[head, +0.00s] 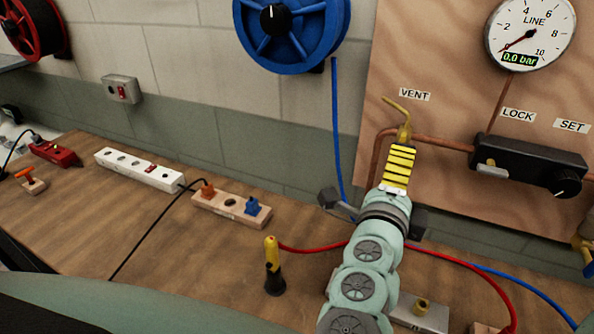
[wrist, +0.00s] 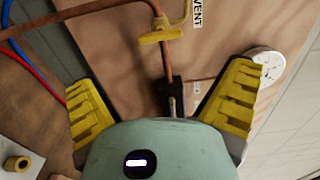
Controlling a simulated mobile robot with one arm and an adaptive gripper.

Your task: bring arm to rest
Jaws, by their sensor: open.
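My arm reaches up from the bottom of the head view toward the plywood panel. My gripper (head: 400,152) is just below the brass vent valve (head: 404,130) in that picture; one yellow ribbed finger shows clearly. In the wrist view my gripper (wrist: 163,76) is open, its two yellow fingers wide apart with nothing between their pads. The brass valve handle (wrist: 160,37) on the copper pipe lies beyond the fingertips, apparently apart from them. The valve's lever is tilted up to the left in the head view.
The line gauge (head: 530,32) reads 0.0 bar, above a black regulator (head: 530,165). A blue hose reel (head: 290,30) hangs on the wall. The bench holds a white power strip (head: 140,168), a wooden socket block (head: 231,207) and a yellow-black tool (head: 273,267). Hoses run behind my arm.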

